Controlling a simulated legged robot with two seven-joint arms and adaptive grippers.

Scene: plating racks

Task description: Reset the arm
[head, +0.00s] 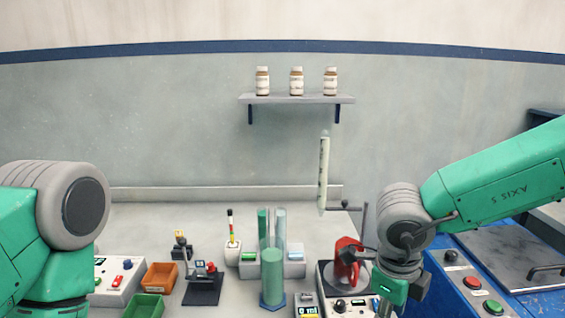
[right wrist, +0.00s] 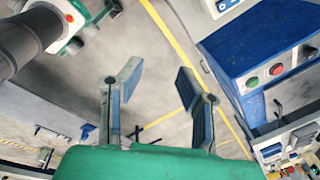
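My right gripper (right wrist: 158,72) is open in the right wrist view. Its two blue-padded fingers stand wide apart with nothing between them, over bare floor. In the head view my right arm comes in from the right and bends down at the bench's right side; its fingers do not show there. My left arm shows at the left edge of the head view, and its gripper is out of the picture.
The bench holds a green cylinder (head: 272,278), a red device (head: 346,262), an orange bin (head: 159,276) and a green bin (head: 146,306). A blue cabinet (right wrist: 262,45) with buttons stands right of my right gripper. A shelf (head: 296,99) holds three bottles.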

